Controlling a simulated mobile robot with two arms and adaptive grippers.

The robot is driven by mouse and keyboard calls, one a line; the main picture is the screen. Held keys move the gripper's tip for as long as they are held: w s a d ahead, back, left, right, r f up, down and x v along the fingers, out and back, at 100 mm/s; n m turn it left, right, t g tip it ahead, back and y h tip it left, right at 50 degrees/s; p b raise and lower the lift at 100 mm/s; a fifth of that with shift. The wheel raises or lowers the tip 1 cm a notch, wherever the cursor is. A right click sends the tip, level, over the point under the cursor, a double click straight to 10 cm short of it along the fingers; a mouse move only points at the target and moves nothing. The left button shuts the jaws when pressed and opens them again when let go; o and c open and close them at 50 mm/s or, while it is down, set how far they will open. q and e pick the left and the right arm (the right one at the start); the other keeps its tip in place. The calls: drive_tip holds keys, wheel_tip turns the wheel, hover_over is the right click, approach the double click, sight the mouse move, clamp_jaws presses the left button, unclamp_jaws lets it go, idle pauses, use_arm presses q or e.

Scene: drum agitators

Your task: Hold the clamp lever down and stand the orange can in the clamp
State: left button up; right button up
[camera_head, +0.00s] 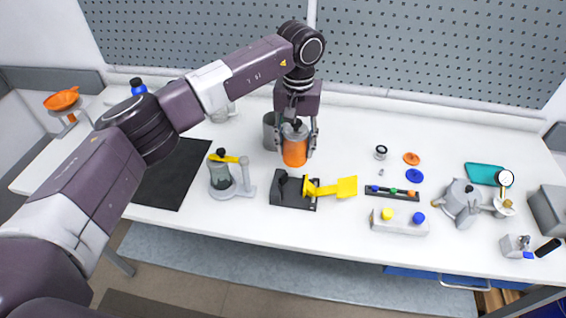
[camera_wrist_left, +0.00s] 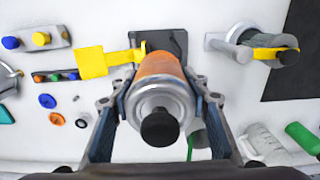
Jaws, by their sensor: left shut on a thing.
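The orange can (camera_head: 294,150) has a grey top with a black knob and is upright between the fingers of my left gripper (camera_head: 297,138). In the left wrist view the can (camera_wrist_left: 158,95) fills the gap between the fingers (camera_wrist_left: 160,105), which are shut on it. The clamp (camera_head: 290,193) is a black block with a yellow lever (camera_head: 335,188) that reaches to the right. It lies on the bench just in front of the can, and the lever shows in the left wrist view (camera_wrist_left: 95,62). Whether the can touches the bench is unclear. My right gripper is out of view.
A grey cylinder (camera_head: 269,130) stands close behind the can. A holder with a yellow clip and greenish jar (camera_head: 220,177) is left of the clamp, beside a black mat (camera_head: 170,180). A grey block with knobs (camera_head: 400,222) and a silver pot (camera_head: 463,203) are to the right.

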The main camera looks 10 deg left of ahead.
use_arm(q)
drive_tip(key=shift+w, duration=0.15)
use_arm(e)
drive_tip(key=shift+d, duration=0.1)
use_arm(q)
drive_tip(key=shift+f+b, duration=0.8)
drive_tip(key=shift+f, duration=2)
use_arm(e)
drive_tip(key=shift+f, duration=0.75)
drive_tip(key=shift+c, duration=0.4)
